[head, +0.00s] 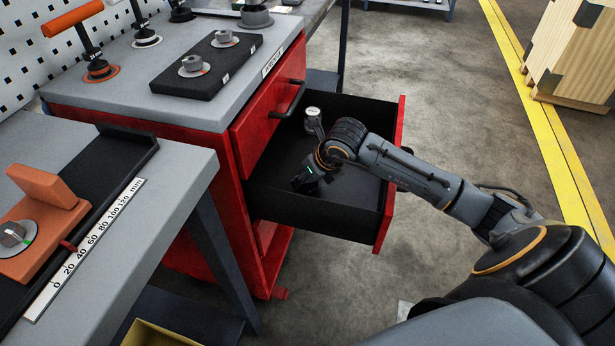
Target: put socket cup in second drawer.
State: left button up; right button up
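The red trolley's second drawer (360,213) is pulled out below the shut top drawer (268,113). Its inside is black. A small grey cylinder with a pale top, which looks like the socket cup (313,112), shows inside the drawer near its back. My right gripper (314,146) reaches into the drawer from the right, close to this cylinder. Its fingers are small and dark against the drawer, so I cannot tell whether they touch or grip the cylinder. My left gripper is not in view.
A black holder (207,80) with two grey round pieces sits on the trolley top. A grey bench (150,215) with a ruler (85,250) and an orange block (45,187) stands at left. A wooden crate (575,50) is at far right. Floor right of the drawer is clear.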

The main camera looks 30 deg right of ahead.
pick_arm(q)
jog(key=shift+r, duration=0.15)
pick_arm(e)
jog(key=o, duration=1.4)
jog(key=shift+c, duration=0.2)
jog(key=shift+r, duration=0.15)
pick_arm(q)
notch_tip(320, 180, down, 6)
jog(key=p, duration=0.1)
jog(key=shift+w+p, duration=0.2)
jog(key=shift+p, duration=0.15)
pick_arm(e)
jog(key=v, duration=1.1)
jog(key=shift+s+r, duration=0.25)
jog(key=shift+r, duration=0.1)
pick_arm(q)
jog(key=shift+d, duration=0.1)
